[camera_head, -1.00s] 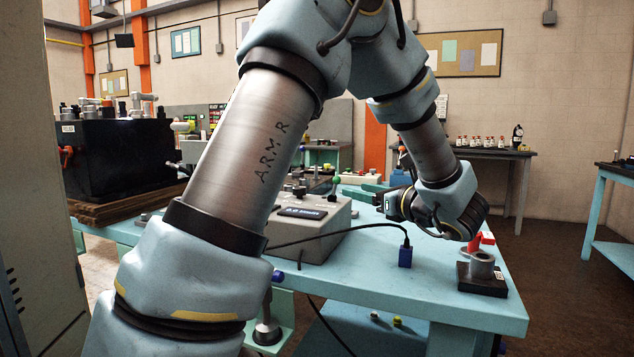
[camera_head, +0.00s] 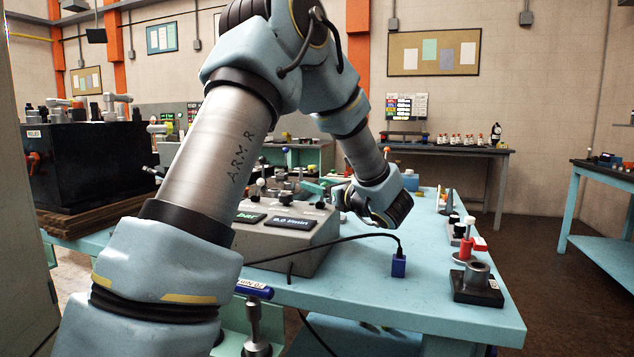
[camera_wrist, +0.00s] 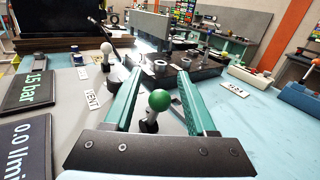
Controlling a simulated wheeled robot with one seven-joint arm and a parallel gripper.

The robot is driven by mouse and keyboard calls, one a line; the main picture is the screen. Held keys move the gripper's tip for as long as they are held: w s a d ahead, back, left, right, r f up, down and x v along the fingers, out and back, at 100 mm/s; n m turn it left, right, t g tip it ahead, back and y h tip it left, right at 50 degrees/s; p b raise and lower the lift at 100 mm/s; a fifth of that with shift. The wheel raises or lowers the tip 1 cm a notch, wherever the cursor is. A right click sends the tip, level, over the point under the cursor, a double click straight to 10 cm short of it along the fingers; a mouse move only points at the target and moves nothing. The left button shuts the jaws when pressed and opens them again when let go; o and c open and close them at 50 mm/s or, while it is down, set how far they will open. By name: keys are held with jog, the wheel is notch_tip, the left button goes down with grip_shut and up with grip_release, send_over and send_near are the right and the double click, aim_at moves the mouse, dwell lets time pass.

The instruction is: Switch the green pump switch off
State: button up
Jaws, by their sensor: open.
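The green pump switch is a green ball (camera_wrist: 159,100) on a short dark stem, upright or nearly so in the wrist view. It stands on the light grey top of the control box (camera_head: 300,246). My gripper (camera_wrist: 160,72) is open, with one teal finger on each side of the green ball and visible gaps between. Nothing is held. In the head view my gripper reaches left over the box, and I cannot make out the green ball there. The switch's on or off state cannot be told.
A white ball lever (camera_wrist: 107,48) stands ahead left, near a VENT label (camera_wrist: 92,99). Two dark displays, one reading bar (camera_wrist: 28,90), lie left. A dark manifold block (camera_wrist: 165,68) lies just ahead. A blue plug (camera_head: 398,266) with a black cable sits on the table.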

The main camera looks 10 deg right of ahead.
jog(key=shift+w+a, duration=0.1)
jog(key=shift+w, duration=0.1)
grip_shut()
dwell(0.4)
